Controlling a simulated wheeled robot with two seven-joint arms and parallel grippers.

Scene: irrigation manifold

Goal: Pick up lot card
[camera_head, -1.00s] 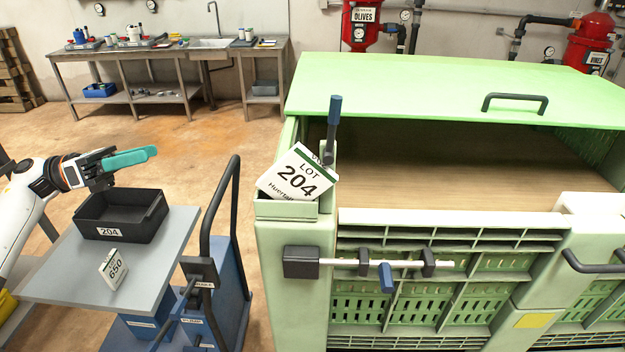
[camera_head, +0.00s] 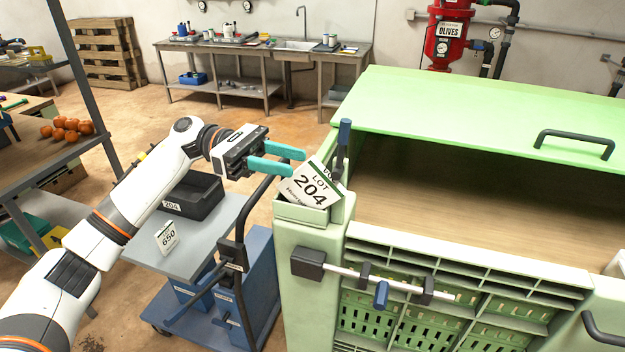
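The lot card (camera_head: 313,187) is white with a dark green band and reads "LOT 204". It sits tilted in a small green holder (camera_head: 300,213) at the left front corner of the green bin. Part of another card shows behind it. My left gripper (camera_head: 287,160) is open, its two teal fingers apart and pointing right. The fingertips are at the upper left of the lot card; I cannot tell whether they touch it. Nothing shows between the fingers. My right gripper is not in view.
A blue lever (camera_head: 343,140) stands upright just right of the card. The green bin (camera_head: 450,100) has a raised lid. A grey cart (camera_head: 200,245) holds a black tray (camera_head: 197,197) marked 204 and a card (camera_head: 166,237) marked 650. The cart's dark handle rises near my gripper.

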